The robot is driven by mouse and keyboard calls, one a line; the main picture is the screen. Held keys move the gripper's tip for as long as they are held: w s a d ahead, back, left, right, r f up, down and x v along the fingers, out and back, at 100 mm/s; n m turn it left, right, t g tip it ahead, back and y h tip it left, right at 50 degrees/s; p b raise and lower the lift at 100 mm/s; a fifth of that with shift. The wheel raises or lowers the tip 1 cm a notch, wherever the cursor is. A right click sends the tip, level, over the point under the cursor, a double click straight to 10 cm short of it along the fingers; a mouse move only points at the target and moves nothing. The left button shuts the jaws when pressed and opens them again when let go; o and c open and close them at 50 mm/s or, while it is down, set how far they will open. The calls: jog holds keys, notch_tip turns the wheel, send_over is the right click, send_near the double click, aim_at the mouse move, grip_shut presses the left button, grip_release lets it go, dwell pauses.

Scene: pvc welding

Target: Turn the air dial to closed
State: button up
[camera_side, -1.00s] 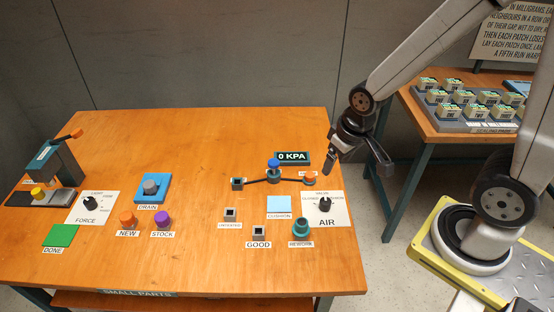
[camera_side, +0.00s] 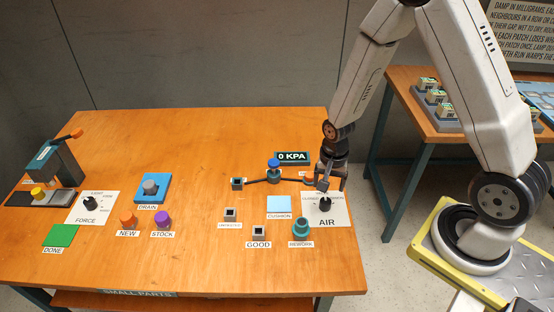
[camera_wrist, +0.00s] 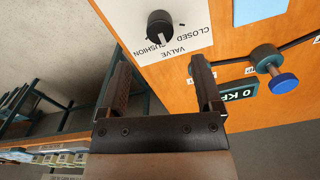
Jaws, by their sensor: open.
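The air dial is a black knob (camera_side: 325,204) on a white plate (camera_side: 339,217) labelled AIR, at the right of the table. In the wrist view the knob (camera_wrist: 160,24) is at the top, with its pale mark pointing down toward the word CUSHION. CLOSED is printed to the right of that in this view. My gripper (camera_side: 332,186) is just above and behind the dial in the side view, pointing down. In the wrist view my gripper (camera_wrist: 160,66) is open and empty, its two fingers wide apart. The knob is beyond the fingertips, not between them.
A gauge reading 0 KPA (camera_side: 292,157) and a manifold with a blue knob (camera_side: 273,164) stand just left of my gripper. A teal REWORK holder (camera_side: 301,229) and a light blue cushion pad (camera_side: 279,203) lie left of the dial. The table's right edge is close.

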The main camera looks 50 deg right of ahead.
aim_at(326, 200)
jog(key=shift+f, duration=0.2)
jog(key=shift+f, duration=3.75)
grip_shut()
